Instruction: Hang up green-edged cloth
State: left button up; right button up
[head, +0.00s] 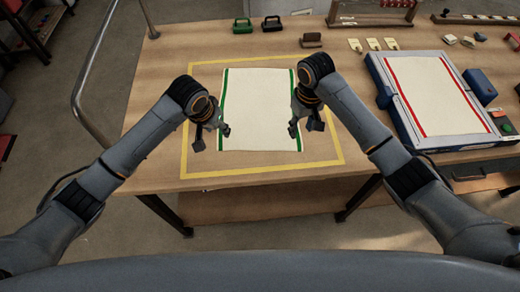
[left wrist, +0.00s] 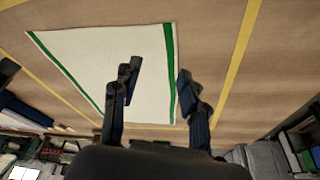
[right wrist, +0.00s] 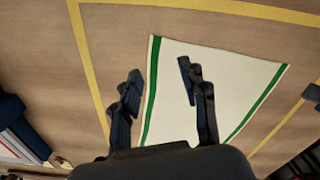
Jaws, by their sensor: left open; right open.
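The green-edged cloth (head: 260,110) lies flat on the table inside a yellow taped rectangle. It is cream with a green stripe along its left and right edges. My left gripper (head: 211,134) is open over the cloth's left edge. In the left wrist view the cloth (left wrist: 90,60) has its green edge between the open fingers (left wrist: 157,85). My right gripper (head: 305,124) is open at the right edge. In the right wrist view the cloth (right wrist: 230,75) has a green stripe between the fingers (right wrist: 160,78). Contact with the cloth cannot be told.
A red-edged cloth (head: 435,97) lies on a white and blue board (head: 379,75) at the right. Green and black clips (head: 243,25) and a brown block (head: 312,40) stand behind the cloth. A metal rail (head: 90,75) runs along the left. Pale tags (head: 373,44) lie at the back.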

aim_at(222, 146)
jog(key=shift+d+f, duration=0.15)
jog(key=shift+f, duration=0.3)
pick_arm(q)
notch_tip(222, 146, down, 7)
jog(key=shift+r, duration=0.1)
pick_arm(e)
notch_tip(222, 146, down, 6)
jog(key=shift+r, duration=0.1)
pick_arm(q)
jog(key=shift+f, duration=0.4)
pick_arm(e)
jog(key=shift+f, duration=0.45)
pick_arm(q)
jog(key=shift+f, duration=0.15)
pick_arm(e)
jog(key=shift+f, duration=0.1)
